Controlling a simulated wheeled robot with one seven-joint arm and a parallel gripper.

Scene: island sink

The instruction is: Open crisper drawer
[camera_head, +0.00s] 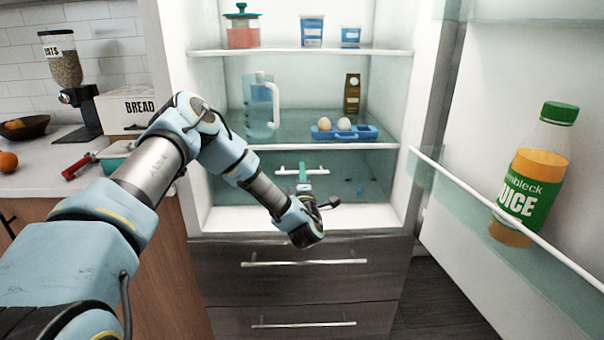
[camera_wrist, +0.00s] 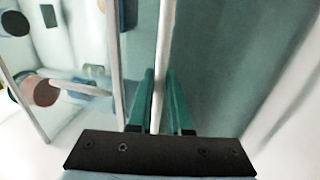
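The crisper drawer (camera_head: 350,189) is a clear, teal-tinted bin at the bottom of the open fridge, below the lowest shelf. It appears pushed in. Its white bar handle (camera_head: 288,172) runs sideways across the front. My gripper (camera_head: 303,172) reaches it from the front, at about the handle's middle. In the wrist view, the teal fingers of my gripper (camera_wrist: 162,85) stand close together, one on each side of the white handle (camera_wrist: 166,40), and look closed on it. Any thin gap at the fingers is too small to tell. My wrist hides part of the drawer's lower front.
The fridge door stands open at right, with a juice bottle (camera_head: 535,175) in its rack (camera_head: 500,217). An egg tray (camera_head: 362,132) and a pitcher (camera_head: 260,108) stand on the shelf above. Below are two dark drawers with metal handles (camera_head: 305,262). A counter (camera_head: 40,165) borders the left.

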